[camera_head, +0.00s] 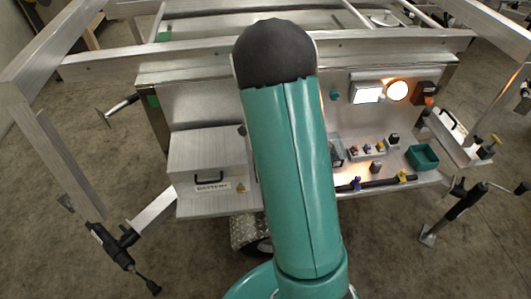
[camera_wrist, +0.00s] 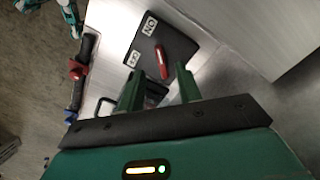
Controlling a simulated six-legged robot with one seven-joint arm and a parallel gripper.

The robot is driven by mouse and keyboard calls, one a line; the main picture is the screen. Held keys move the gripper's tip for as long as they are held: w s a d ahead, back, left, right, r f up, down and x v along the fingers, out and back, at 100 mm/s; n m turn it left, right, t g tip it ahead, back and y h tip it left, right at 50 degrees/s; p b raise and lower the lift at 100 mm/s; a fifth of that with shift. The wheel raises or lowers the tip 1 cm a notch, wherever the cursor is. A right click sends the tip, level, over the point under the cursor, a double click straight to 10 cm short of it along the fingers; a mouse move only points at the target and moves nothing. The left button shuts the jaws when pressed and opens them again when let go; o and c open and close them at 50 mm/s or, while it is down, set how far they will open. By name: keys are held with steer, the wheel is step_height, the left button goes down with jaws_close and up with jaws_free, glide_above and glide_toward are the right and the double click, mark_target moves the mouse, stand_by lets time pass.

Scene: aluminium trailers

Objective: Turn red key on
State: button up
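The red key (camera_wrist: 161,62) shows in the wrist view as a narrow red handle on a black plate (camera_wrist: 178,45). A white ON label (camera_wrist: 149,26) and a second white label (camera_wrist: 134,58), which seems to read OFF, are on the plate. The handle runs roughly up and down in the picture; I cannot tell which label it is set to. My gripper (camera_wrist: 160,87) is open, its two green fingers apart and the near end of the key in line with the gap. No contact shows. In the head view my arm hides my gripper and the key.
In the head view, an aluminium trailer panel carries lit lamps (camera_head: 397,90), small switches (camera_head: 368,149) and a teal bin (camera_head: 422,157). A battery box (camera_head: 207,160) stands left. A dark bar with blue and yellow handles (camera_head: 378,183) runs below. Metal rails surround the trailer.

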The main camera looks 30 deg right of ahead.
step_height(320, 180, up, 8)
steer(key=shift+f, duration=0.2)
stand_by(0.4)
steer(key=s+a+r+n+t, duration=0.3)
steer(key=s+a+r+n, duration=0.3)
steer(key=a+r, duration=0.65)
steer(key=s+a+r+n+t, duration=0.1)
steer(key=s+a+r+n, duration=0.1)
steer(key=s+a+n, duration=0.2)
steer(key=s+a+r+n+t, duration=0.1)
steer(key=s+a+r+n, duration=0.2)
steer(key=s, duration=0.7)
steer(key=shift+a+r+n+t, duration=0.3)
steer(key=shift+a+n, duration=0.4)
steer(key=shift+a, duration=0.2)
